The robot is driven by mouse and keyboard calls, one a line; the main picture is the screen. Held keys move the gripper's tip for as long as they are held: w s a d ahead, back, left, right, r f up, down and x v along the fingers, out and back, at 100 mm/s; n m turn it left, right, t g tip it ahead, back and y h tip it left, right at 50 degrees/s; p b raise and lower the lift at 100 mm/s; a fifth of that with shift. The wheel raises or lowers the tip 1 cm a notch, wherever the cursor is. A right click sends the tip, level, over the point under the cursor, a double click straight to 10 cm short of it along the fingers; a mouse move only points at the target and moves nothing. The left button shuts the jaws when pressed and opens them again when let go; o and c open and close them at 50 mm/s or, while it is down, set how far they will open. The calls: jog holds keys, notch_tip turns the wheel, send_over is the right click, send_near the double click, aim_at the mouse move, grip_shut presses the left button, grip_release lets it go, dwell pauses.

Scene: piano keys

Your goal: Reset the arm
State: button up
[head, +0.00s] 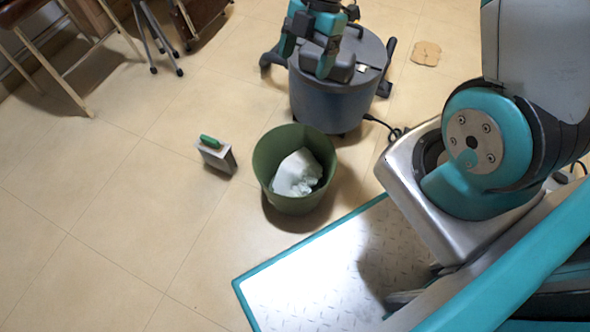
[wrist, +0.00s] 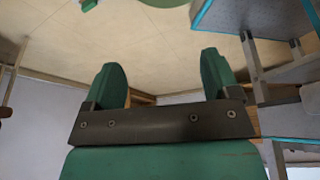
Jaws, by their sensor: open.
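My gripper (wrist: 160,62) shows in the wrist view with its two green fingers wide apart. Nothing is between the fingers; pale floor and wall show behind the gap. In the head view, the teal and grey links of my arm fill the right side. A teal and dark part stands over a grey drum (head: 322,106) at the top of the head view; I cannot tell for sure whether it is my gripper or part of the drum.
A green bin (head: 262,171) with white crumpled material (head: 297,174) stands on the tiled floor. A green-handled tool (head: 215,155) stands left of it. A dark cable (head: 385,126) lies by the drum. A flat tan piece (head: 425,53) lies at upper right. Lower-left floor is clear.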

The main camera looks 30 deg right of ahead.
jog(key=shift+d+r, duration=0.2)
jog(key=shift+r, duration=0.25)
jog(key=s+a+r+m+t+p, duration=0.1)
jog(key=s+a+r+m+p, duration=0.35)
jog(key=s+r+m, duration=0.55)
jog(key=s+a+r+m+t+p, duration=0.1)
jog(key=s+a+r+m+p, duration=0.4)
jog(key=r, duration=0.9)
notch_tip(320, 180, up, 36)
jog(key=a+p, duration=0.1)
jog(key=p, duration=3.3)
jog(key=shift+s+a+r+p, duration=0.15)
jog(key=shift+s+p, duration=0.2)
jog(key=shift+p, duration=0.05)
